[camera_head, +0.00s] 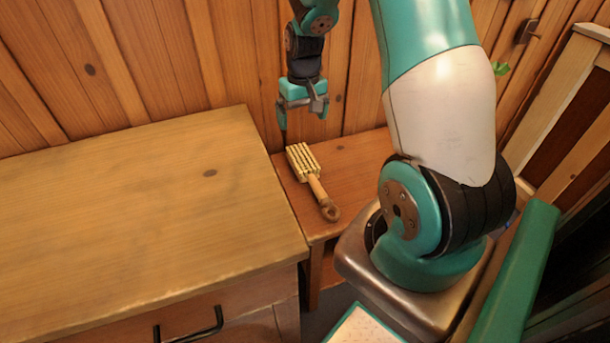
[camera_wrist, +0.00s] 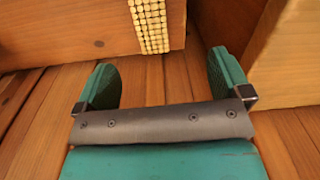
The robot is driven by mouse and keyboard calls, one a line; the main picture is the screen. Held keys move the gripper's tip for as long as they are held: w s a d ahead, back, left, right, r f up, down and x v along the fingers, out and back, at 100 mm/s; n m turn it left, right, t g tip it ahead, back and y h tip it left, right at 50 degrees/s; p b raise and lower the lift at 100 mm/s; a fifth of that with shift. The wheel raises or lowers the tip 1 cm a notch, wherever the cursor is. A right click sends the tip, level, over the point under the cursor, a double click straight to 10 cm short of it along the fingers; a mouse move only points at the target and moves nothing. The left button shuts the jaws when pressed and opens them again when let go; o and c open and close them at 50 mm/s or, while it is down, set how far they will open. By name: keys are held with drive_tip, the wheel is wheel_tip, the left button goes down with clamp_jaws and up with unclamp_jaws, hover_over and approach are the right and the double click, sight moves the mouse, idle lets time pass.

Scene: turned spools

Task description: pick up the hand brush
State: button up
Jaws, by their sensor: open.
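The hand brush (camera_head: 309,172) lies bristles up on a low wooden bench, its turned handle pointing to the front right in the head view. In the wrist view part of its bristle block (camera_wrist: 150,22) shows at the top edge; the handle is out of that frame. My gripper (camera_head: 302,122) is above and behind the brush, near the back wall, apart from it. In the wrist view my gripper's two green fingers (camera_wrist: 164,84) are spread wide with nothing between them.
The low bench (camera_head: 350,158) carries the brush. A higher wooden cabinet (camera_head: 140,205) with a black drawer handle (camera_head: 190,328) stands close on its left. A plank wall (camera_head: 150,60) rises behind. My arm's base fills the right side.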

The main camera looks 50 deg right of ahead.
wheel_tip(320, 180, down, 3)
drive_tip(key=d, duration=0.3)
approach(309, 167)
drive_tip(key=shift+m, duration=0.4)
drive_tip(key=f, duration=0.3)
drive_tip(key=f+b, duration=0.1)
drive_tip(key=f, duration=0.1)
drive_tip(key=shift+d+f, duration=0.15)
drive_tip(key=shift+d, duration=0.1)
drive_tip(key=shift+a+f, duration=0.2)
drive_tip(key=shift+f, duration=1.35)
drive_tip(key=shift+a+f, duration=0.25)
drive_tip(key=shift+f, duration=1.35)
drive_tip(key=c, duration=1.1)
